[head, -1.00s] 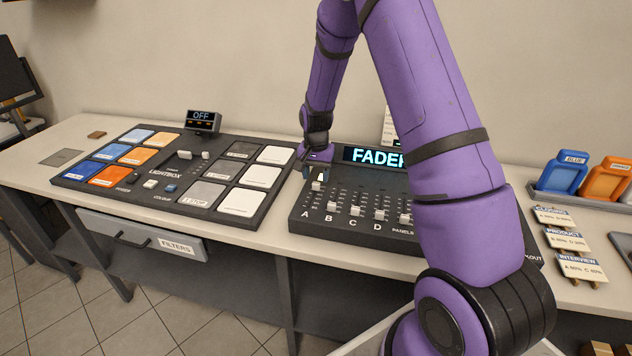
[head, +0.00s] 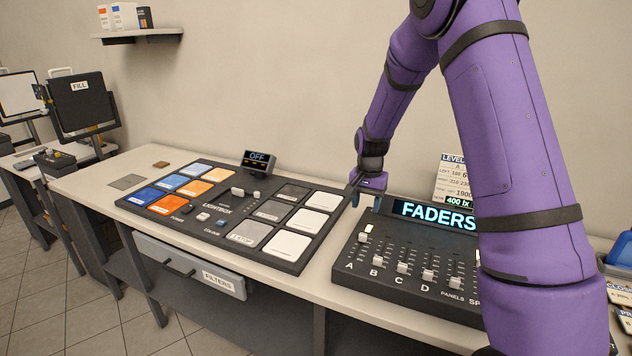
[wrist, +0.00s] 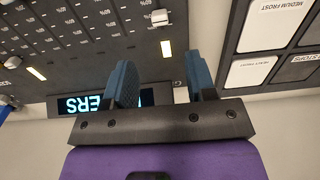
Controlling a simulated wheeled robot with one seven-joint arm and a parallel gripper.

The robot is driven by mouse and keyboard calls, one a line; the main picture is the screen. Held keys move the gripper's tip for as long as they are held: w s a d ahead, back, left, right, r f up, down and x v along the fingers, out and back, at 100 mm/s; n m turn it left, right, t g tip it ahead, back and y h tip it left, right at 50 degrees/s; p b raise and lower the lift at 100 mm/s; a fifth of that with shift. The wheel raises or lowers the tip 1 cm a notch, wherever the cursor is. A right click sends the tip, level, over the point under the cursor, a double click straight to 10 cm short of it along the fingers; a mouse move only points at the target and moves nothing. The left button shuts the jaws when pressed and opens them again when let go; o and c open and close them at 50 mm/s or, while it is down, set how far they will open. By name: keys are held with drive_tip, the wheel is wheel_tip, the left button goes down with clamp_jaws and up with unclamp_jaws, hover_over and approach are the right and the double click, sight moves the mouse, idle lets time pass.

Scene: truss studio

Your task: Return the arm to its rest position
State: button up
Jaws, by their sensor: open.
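My purple arm reaches from the right side of the head view to the back of the bench. My gripper (head: 366,197) hangs above the back left corner of the fader panel (head: 343,262), near its lit FADERS display (head: 433,215). In the wrist view the two blue fingers (wrist: 160,85) stand apart with nothing between them. The panel's slots and a white fader cap (wrist: 160,18) show beyond the fingers. The gripper appears apart from the faders.
The lightbox panel (head: 232,220) with colour tiles lies left of the gripper, its small screen (head: 258,160) reading OFF. A levels card (head: 452,178) stands behind the faders. A filters drawer (head: 190,266) is under the bench. A shelf (head: 137,36) hangs on the wall.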

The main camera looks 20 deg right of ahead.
drive_tip(key=s+a+r+n+t, duration=0.1)
drive_tip(key=s+a+r+n, duration=0.15)
drive_tip(key=s+r, duration=0.6)
drive_tip(key=s+a+r+n+t, duration=0.2)
drive_tip(key=s+a+r, duration=0.3)
drive_tip(key=r, duration=0.7)
drive_tip(key=s+a+r+n+t, duration=0.1)
drive_tip(key=s+r+n, duration=0.1)
drive_tip(key=s, duration=0.8)
drive_tip(key=s+a+r+n+t, duration=0.1)
drive_tip(key=s+r+n, duration=0.1)
drive_tip(key=s, duration=0.9)
drive_tip(key=shift+s+r, duration=0.25)
drive_tip(key=shift+r, duration=0.45)
